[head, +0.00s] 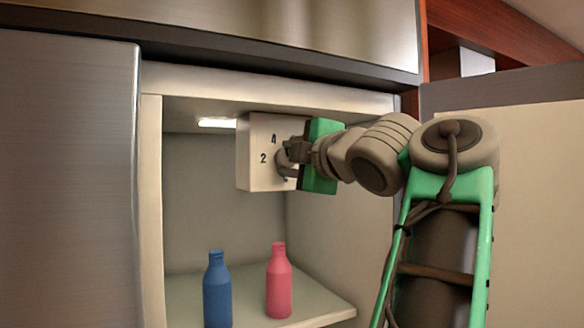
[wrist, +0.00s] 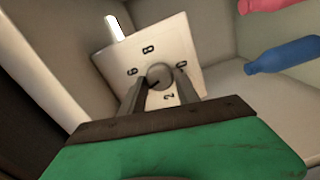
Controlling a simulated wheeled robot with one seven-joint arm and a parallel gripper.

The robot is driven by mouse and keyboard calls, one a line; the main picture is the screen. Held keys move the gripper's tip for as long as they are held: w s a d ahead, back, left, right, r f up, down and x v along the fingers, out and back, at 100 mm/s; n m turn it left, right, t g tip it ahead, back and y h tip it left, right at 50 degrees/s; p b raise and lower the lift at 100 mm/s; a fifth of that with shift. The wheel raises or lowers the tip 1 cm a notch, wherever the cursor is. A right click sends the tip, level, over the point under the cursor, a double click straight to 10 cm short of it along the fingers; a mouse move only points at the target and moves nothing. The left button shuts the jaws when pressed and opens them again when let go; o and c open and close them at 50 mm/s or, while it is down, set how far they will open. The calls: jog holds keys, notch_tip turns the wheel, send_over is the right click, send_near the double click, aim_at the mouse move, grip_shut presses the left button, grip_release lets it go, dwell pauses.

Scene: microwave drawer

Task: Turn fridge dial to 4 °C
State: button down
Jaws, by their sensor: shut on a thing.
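The fridge dial is a round grey knob (wrist: 160,75) on a cream control box (head: 257,152) under the fridge compartment's ceiling. In the head view I see the digits 4 and 2 on the box face; my gripper (head: 287,157) covers much of the rest. In the wrist view the box (wrist: 190,45) shows 6, 8, 0 and 2 around the knob. A dark mark shows on the knob's lower left, towards one finger; the 4 is not visible there. My gripper (wrist: 161,78) is shut on the knob, one finger on each side.
A blue bottle (head: 217,290) and a pink bottle (head: 279,281) stand on the shelf (head: 318,306) below the box. A lit strip lamp (head: 217,123) is on the ceiling left of it. A steel door (head: 65,180) stands at the left.

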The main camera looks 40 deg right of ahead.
jog(key=shift+n+b, duration=0.35)
jog(key=shift+n, duration=0.75)
jog(key=c, duration=0.9)
grip_release()
jog(key=shift+s+a, duration=0.1)
jog(key=shift+s, duration=0.05)
